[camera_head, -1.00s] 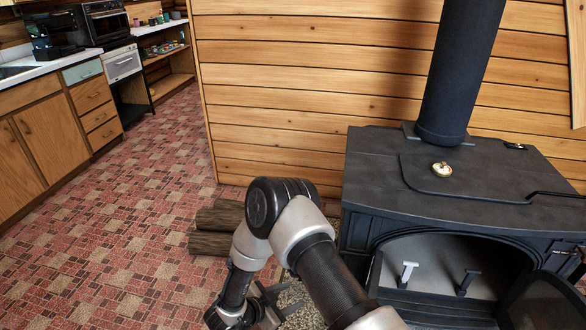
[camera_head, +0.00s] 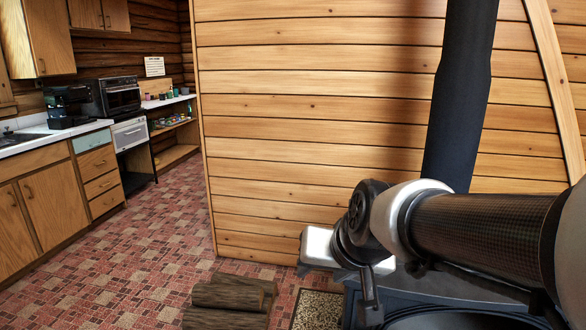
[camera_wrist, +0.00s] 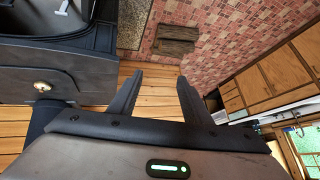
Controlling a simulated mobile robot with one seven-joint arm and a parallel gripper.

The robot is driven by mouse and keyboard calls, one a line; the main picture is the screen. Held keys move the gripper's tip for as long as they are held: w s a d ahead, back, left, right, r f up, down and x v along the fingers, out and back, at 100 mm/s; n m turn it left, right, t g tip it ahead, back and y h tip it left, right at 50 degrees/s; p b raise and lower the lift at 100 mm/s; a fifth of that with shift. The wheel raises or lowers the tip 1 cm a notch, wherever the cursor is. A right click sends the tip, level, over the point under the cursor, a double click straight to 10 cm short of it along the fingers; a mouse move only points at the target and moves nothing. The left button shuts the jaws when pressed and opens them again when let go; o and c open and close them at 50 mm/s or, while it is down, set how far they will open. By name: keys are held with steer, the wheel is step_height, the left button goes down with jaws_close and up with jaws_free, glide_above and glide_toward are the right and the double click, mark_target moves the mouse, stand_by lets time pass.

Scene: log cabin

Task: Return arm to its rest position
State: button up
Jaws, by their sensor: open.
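My gripper (camera_wrist: 159,76) is open in the wrist view, with its two dark fingers apart and nothing between them. In the head view my arm reaches in from the right edge and crosses in front of the stove. Its far end hangs above the floor and the near corner of the stove, and the fingers are hard to make out there.
The black stove (camera_wrist: 45,82) is close below my arm; its pipe (camera_head: 462,100) rises behind. Logs (camera_head: 228,304) lie on the floor beside a speckled mat (camera_head: 318,311). A plank wall (camera_head: 310,120) stands behind. The tiled floor (camera_head: 150,240) before the cabinets is clear.

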steer(key=s+d+g+h, duration=0.2)
steer(key=s+d, duration=0.7)
steer(key=s, duration=0.4)
step_height(320, 180, up, 22)
steer(key=p, duration=2.2)
steer(key=shift+s+a+n, duration=0.15)
steer(key=shift+s+n, duration=0.15)
